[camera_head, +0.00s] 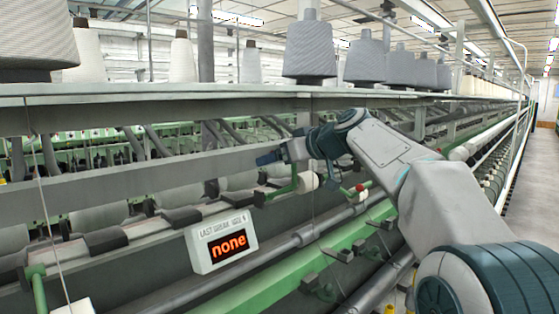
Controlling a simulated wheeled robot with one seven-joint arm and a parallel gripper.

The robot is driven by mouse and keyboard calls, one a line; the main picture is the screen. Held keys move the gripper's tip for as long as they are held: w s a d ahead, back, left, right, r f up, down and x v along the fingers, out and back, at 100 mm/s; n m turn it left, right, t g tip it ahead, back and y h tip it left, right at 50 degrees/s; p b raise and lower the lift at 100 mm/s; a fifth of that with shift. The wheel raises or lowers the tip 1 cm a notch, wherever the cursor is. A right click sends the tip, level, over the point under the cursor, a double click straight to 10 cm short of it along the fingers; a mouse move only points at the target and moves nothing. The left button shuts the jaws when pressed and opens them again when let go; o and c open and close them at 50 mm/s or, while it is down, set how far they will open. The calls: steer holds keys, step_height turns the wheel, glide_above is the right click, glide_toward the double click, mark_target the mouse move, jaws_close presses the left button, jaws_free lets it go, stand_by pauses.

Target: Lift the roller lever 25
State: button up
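My arm reaches in from the lower right. My gripper (268,158) is small and dark in the head view, near the middle of the machine, in front of a long grey rail. Its fingers are too small to tell open from shut. Dark roller levers lie in a row below the rail, including one at the left (105,240) and one nearer the middle (183,218). No number shows on them, so I cannot tell which is lever 25. A green lever with a white end (308,182) is just below and right of my gripper. I see no contact with it.
A display box (222,241) reading "none" is fixed at the front. A green rail (300,275) runs along the lower machine. Yarn cones (310,50) stand on the shelf above. A white post (69,303) with a wire stands at the lower left. The aisle (522,165) at the right is clear.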

steer(key=b+v, duration=0.3)
steer(key=v, duration=0.9)
steer(key=shift+s, duration=0.25)
steer(key=shift+d+r, duration=0.1)
stand_by(0.5)
